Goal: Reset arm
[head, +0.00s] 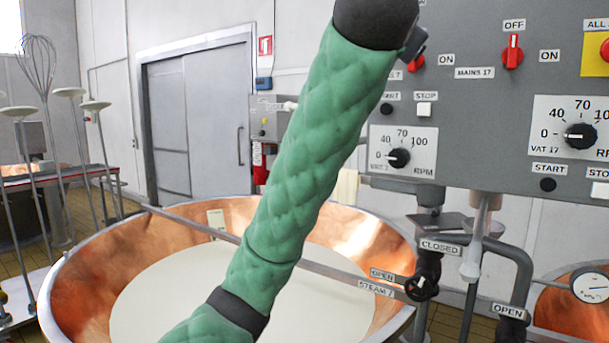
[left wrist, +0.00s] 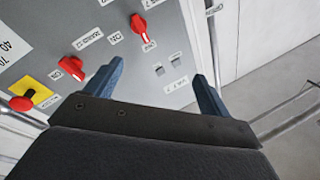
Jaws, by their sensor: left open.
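My left arm, in a green quilted sleeve (head: 310,150), rises across the middle of the head view, in front of the copper vat and the control panel. Its gripper is beyond the top edge of the head view. In the left wrist view my left gripper (left wrist: 155,90) is open, its two blue fingers wide apart with nothing between them. The grey control panel (left wrist: 115,75) with red switches (left wrist: 143,28) lies beyond the fingers. I cannot tell any contact with it. My right gripper is in neither view.
A copper vat (head: 85,280) of pale liquid stands below, with a metal bar across it. The control panel (head: 480,120) fills the upper right, with valves and pipes (head: 520,270) beneath. A whisk (head: 40,65) and long-handled tools stand at left. A grey door (head: 205,120) is behind.

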